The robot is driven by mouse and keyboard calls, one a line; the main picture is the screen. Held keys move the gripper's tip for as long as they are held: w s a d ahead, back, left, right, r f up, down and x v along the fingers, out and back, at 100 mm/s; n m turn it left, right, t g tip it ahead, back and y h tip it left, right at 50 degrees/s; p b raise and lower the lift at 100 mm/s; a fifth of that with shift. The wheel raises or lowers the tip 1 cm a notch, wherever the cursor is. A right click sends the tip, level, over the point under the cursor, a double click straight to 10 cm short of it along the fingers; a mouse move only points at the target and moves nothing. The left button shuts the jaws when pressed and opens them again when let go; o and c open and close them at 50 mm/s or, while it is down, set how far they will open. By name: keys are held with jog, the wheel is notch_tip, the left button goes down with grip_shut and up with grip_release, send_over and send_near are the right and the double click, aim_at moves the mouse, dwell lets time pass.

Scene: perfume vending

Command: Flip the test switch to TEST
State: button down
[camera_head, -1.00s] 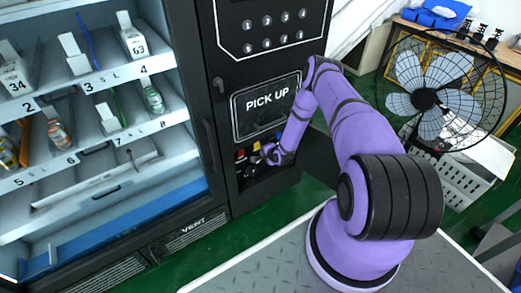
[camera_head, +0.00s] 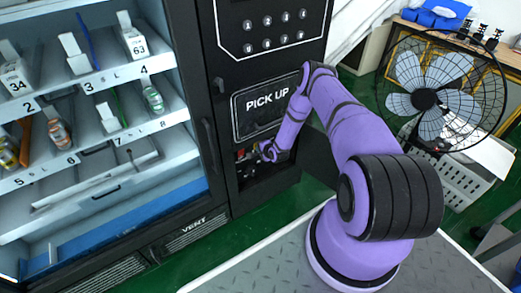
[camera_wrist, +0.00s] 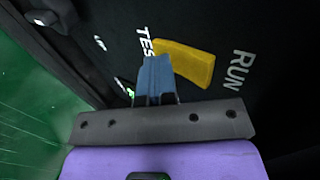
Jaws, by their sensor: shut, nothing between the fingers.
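The yellow test switch (camera_wrist: 190,62) is a paddle on a black panel in the wrist view, between the white TEST label (camera_wrist: 146,42) and the white RUN label (camera_wrist: 238,70). My gripper (camera_wrist: 157,62) has its blue fingers shut and empty. The fingertips overlap the switch's left end, beside TEST, and partly cover that label. I cannot tell whether they touch the switch or which way it is set. In the head view my gripper (camera_head: 262,154) is inside the low opening under the PICK UP panel, and the switch there is mostly hidden.
The black PICK UP panel (camera_head: 266,103) hangs just above my arm. The opening's walls are close around my gripper. A small red part (camera_head: 240,154) is left of it. A glass-fronted shelf cabinet stands left and a fan (camera_head: 428,98) right.

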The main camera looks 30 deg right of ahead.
jog(key=shift+r, duration=0.85)
